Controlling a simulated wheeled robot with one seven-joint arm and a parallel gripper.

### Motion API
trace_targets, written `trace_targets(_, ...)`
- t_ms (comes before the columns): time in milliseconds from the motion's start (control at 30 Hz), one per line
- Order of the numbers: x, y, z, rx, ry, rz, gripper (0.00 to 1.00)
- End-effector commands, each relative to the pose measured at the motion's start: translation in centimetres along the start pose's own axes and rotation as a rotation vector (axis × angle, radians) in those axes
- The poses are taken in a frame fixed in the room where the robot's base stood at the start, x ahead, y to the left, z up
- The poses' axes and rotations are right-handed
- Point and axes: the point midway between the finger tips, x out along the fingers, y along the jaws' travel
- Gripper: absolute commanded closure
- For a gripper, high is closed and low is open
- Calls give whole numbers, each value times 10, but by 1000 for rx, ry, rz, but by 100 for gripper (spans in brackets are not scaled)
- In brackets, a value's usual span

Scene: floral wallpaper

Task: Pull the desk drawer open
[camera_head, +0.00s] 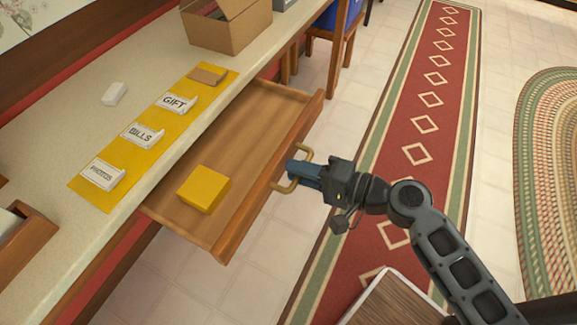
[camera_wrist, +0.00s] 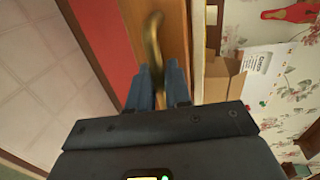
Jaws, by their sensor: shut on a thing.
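The desk drawer (camera_head: 262,192) is wooden and stands well out from under the desk top in the head view. A yellow box (camera_head: 204,189) lies inside it near the front left. The brass drawer handle (camera_head: 282,187) is a curved bar on the drawer front. My gripper (camera_head: 294,169) is at the handle, its blue fingers shut around the bar. In the wrist view the handle (camera_wrist: 153,40) runs down between the two fingertips (camera_wrist: 158,82).
The pale desk top (camera_head: 60,150) holds a yellow mat (camera_head: 75,185) with labelled cards and an open cardboard box (camera_head: 232,30). A brown wooden surface (camera_head: 395,305) stands at the bottom. A red runner (camera_head: 425,100) covers the floor right of the drawer.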

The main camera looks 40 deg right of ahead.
Motion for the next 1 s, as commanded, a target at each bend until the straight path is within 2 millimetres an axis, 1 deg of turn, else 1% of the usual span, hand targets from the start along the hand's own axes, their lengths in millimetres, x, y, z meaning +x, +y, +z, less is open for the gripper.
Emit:
trace_targets(367, -2, 1, 0, 1, -1, 2, 100)
trace_targets(400, -2, 1, 0, 1, -1, 2, 80)
trace_targets(533, -2, 1, 0, 1, -1, 2, 67)
trace_targets(767, -2, 1, 0, 0, 0, 1, 67)
trace_targets(833, -5, 1, 0, 1, 0, 2, 67)
trace_targets(933, -15, 2, 0, 2, 2, 3, 67)
trace_targets(1000, -26, 3, 0, 1, 2, 3, 67)
